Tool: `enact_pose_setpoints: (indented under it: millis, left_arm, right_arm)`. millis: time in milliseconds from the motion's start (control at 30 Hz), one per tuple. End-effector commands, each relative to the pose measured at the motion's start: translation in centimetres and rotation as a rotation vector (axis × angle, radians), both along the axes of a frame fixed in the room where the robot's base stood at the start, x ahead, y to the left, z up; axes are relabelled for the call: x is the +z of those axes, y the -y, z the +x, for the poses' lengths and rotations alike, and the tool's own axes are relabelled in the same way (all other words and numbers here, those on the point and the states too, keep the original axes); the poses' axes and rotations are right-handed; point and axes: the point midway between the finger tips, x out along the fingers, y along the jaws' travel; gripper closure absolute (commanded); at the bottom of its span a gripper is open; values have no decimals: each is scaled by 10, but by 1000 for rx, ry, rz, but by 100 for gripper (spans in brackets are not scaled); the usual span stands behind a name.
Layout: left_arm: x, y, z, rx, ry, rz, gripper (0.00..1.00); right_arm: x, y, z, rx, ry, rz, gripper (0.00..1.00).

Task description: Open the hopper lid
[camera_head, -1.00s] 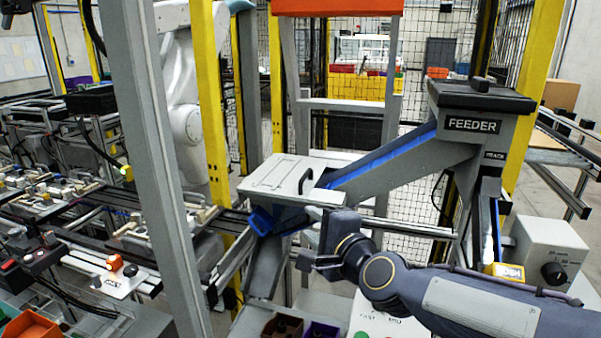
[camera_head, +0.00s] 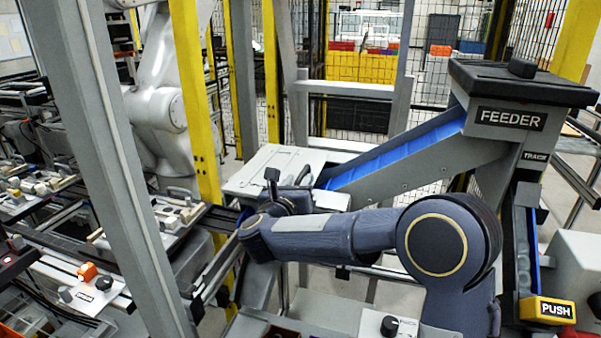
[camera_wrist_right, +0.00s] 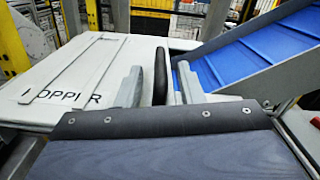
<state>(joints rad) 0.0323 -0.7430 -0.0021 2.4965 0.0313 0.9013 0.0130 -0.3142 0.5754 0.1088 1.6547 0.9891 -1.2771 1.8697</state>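The hopper lid (camera_head: 262,160) is a flat pale panel in the middle of the head view, lying flat and closed. In the right wrist view the lid (camera_wrist_right: 60,85) shows the lettering HOPPER, partly covered by a raised bar. A dark upright handle (camera_wrist_right: 160,75) stands near the lid's right side. My right gripper (camera_wrist_right: 158,85) is open, with one grey finger on each side of the handle and visible gaps to it. In the head view my right gripper (camera_head: 288,188) is over the lid's near right part, largely hidden by its own wrist. My left gripper is not in view.
A blue chute (camera_head: 400,150) slopes from the FEEDER box (camera_head: 510,118) down to the hopper's right side. A grey post (camera_head: 110,150) and yellow posts (camera_head: 197,90) stand to the left. A yellow PUSH block (camera_head: 547,309) is at lower right.

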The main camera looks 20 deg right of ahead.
Motion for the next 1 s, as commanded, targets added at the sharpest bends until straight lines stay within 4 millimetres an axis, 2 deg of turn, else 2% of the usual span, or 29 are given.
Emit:
enact_pose_setpoints:
  millis: [200,467,733,1000]
  left_arm:
    - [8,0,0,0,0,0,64]
    - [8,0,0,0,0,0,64]
    - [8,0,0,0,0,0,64]
    - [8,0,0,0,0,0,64]
  right_arm:
    - [1,11,16,0,-1,-1,66]
    - [0,12,18,1,0,-1,66]
    - [0,12,18,1,0,-1,98]
    - [0,12,17,1,0,-2,100]
